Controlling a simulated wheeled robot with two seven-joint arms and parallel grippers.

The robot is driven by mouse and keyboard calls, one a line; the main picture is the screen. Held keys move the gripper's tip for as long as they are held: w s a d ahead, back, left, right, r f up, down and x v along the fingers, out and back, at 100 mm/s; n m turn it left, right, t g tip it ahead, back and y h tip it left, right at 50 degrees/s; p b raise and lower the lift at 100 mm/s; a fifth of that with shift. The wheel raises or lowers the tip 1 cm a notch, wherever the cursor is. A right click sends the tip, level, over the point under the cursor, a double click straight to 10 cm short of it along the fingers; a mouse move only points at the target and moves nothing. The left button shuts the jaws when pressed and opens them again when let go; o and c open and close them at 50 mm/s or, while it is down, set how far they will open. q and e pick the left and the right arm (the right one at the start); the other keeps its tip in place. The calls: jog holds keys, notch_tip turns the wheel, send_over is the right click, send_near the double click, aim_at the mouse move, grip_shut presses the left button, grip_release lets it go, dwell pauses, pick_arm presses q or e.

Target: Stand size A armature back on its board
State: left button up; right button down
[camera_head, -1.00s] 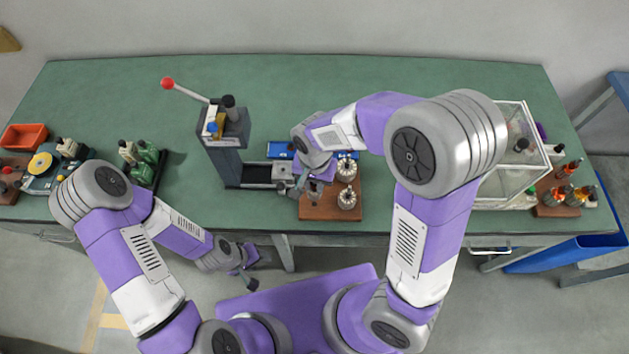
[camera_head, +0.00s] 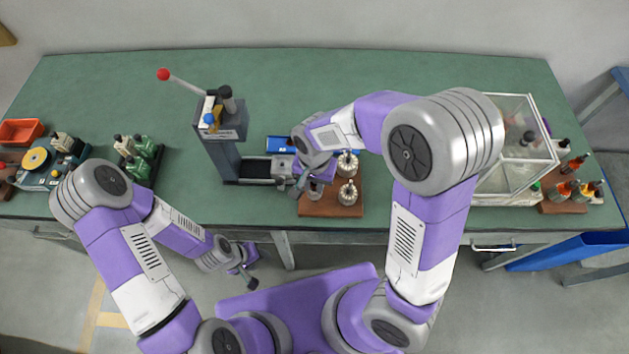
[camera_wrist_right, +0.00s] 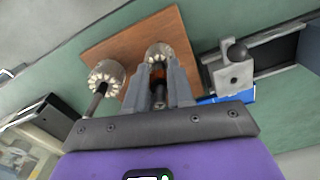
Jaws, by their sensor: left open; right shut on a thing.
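The brown wooden board (camera_head: 333,208) lies near the table's front edge. Two silver armatures (camera_head: 347,163) (camera_head: 348,194) stand on its right side. My right gripper (camera_head: 305,188) is over the board's left side, shut on the shaft of another armature (camera_head: 316,189). In the right wrist view, the held armature's wound core (camera_wrist_right: 158,53) shows beyond the fingers, over the board (camera_wrist_right: 120,48); I cannot tell whether it touches it. One armature (camera_wrist_right: 107,76) stands beside it, and another is not seen there. No size marks are readable. My left gripper (camera_head: 245,277) is open and empty, off the table's front edge.
A press (camera_head: 228,150) with a red-knobbed lever stands left of the board, its base reaching close to it. A blue tray (camera_head: 280,145) lies behind. A clear box (camera_head: 515,150) and a bottle rack (camera_head: 562,206) are at right. The back table is clear.

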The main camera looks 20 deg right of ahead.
jog(key=shift+f+b, duration=0.6)
jog(key=shift+f, duration=0.3)
jog(key=c, duration=0.9)
grip_release()
jog(key=shift+r, duration=0.1)
jog(key=shift+r+p, duration=2.1)
jog(key=shift+r, duration=0.15)
jog(key=shift+f, duration=0.1)
